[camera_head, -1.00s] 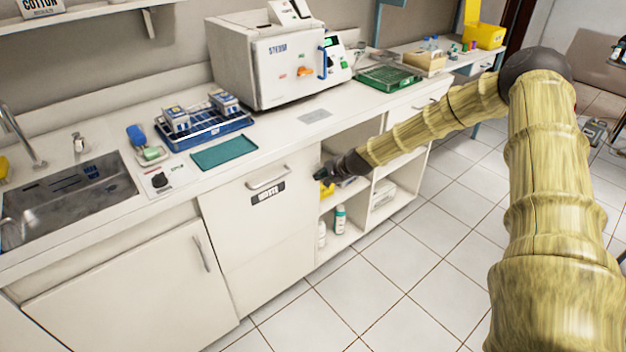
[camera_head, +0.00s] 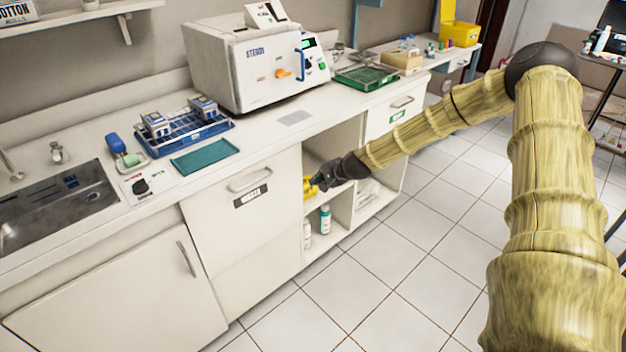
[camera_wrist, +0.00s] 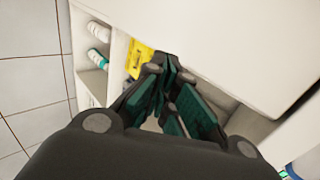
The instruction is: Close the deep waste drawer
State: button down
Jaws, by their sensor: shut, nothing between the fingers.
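The deep waste drawer is the white front with the black "WASTE" label (camera_head: 250,197) and a bar handle (camera_head: 249,180), below the counter in the head view. Its front looks near flush with the cabinet; I cannot tell whether a small gap stays. My gripper (camera_head: 311,185) is just right of the drawer's right edge, before the open shelves. In the wrist view my gripper (camera_wrist: 170,95) has its dark teal fingers together and empty, beside a large white panel (camera_wrist: 225,45) that seems to be the drawer front. Contact with it cannot be told.
Open shelves (camera_head: 337,208) with bottles (camera_head: 325,219) and a yellow item (camera_wrist: 139,58) lie beside my gripper. The counter above holds a white sterilizer (camera_head: 265,75), a blue rack (camera_head: 190,135) and a teal tray (camera_head: 205,157). The tiled floor (camera_head: 400,260) in front is clear.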

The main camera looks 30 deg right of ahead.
jog(key=a+v, duration=0.1)
jog(key=v, duration=0.6)
jog(key=shift+d+r, duration=0.2)
jog(key=shift+r, duration=0.1)
jog(key=shift+s, duration=0.15)
jog(key=s+a+f+n+g+p, duration=0.2)
jog(key=s+a+f+n+g, duration=0.4)
jog(key=s+a+f, duration=1.15)
jog(key=s+a+f+n+g+h+p, duration=0.1)
jog(key=s+n, duration=0.3)
jog(key=s, duration=1.1)
jog(key=s+a+f+n+g+h, duration=0.1)
jog(key=s+a+f+n+g, duration=0.1)
jog(key=s, duration=1.3)
jog(key=a+f+n, duration=0.1)
jog(key=a+n, duration=0.1)
jog(key=shift+n+p, duration=0.4)
